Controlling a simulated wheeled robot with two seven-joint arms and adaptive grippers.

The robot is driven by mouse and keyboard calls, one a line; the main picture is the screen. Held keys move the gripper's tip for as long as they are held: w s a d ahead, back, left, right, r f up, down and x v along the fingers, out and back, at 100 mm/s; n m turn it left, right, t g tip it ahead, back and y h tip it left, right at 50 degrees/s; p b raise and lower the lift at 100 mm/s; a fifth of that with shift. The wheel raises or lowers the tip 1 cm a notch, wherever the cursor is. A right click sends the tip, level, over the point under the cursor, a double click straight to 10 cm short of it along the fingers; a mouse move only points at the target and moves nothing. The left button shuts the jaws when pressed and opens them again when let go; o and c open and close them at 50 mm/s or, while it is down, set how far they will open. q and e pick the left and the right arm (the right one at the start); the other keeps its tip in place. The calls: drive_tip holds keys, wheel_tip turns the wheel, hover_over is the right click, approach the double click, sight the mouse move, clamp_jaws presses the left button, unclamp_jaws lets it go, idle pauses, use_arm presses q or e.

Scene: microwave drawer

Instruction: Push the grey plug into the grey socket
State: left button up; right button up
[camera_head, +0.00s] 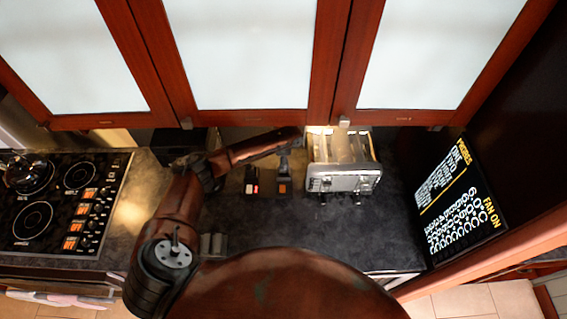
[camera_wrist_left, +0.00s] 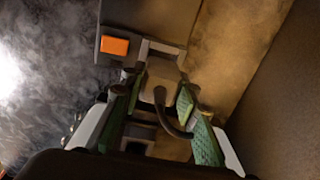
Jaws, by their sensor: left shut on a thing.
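The grey plug (camera_wrist_left: 160,78), with a dark curved cable, is between the green-padded fingers of my left gripper (camera_wrist_left: 157,88) in the left wrist view. The left gripper is shut on it. A dark grey block with an orange patch, which looks like the socket (camera_wrist_left: 106,58), is just beyond the fingertips. The plug's front is close to a pale frame beside this block; I cannot tell whether it is inserted. In the head view my left gripper (camera_head: 287,143) is over the back of the counter, above the orange-marked block (camera_head: 284,187). The plug is not clear there. My right gripper is not in view.
A silver toaster (camera_head: 342,183) stands close right of my left gripper. A small black item with a red patch (camera_head: 252,181) is left of the block. The cabinets (camera_head: 250,60) hang above. A stove (camera_head: 60,200) is at left, a lit panel (camera_head: 458,205) at right. The front-right counter (camera_head: 340,235) is clear.

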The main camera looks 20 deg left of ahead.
use_arm(q)
drive_tip(key=shift+f+b, duration=0.8)
drive_tip(key=shift+f, duration=0.95)
drive_tip(key=o, duration=1.2)
drive_tip(key=shift+o, duration=0.2)
drive_tip(key=shift+f, duration=0.1)
wheel_tip(320, 180, up, 8)
drive_tip(key=shift+f, duration=0.2)
drive_tip(key=shift+d+f, duration=0.1)
drive_tip(key=shift+d, duration=0.05)
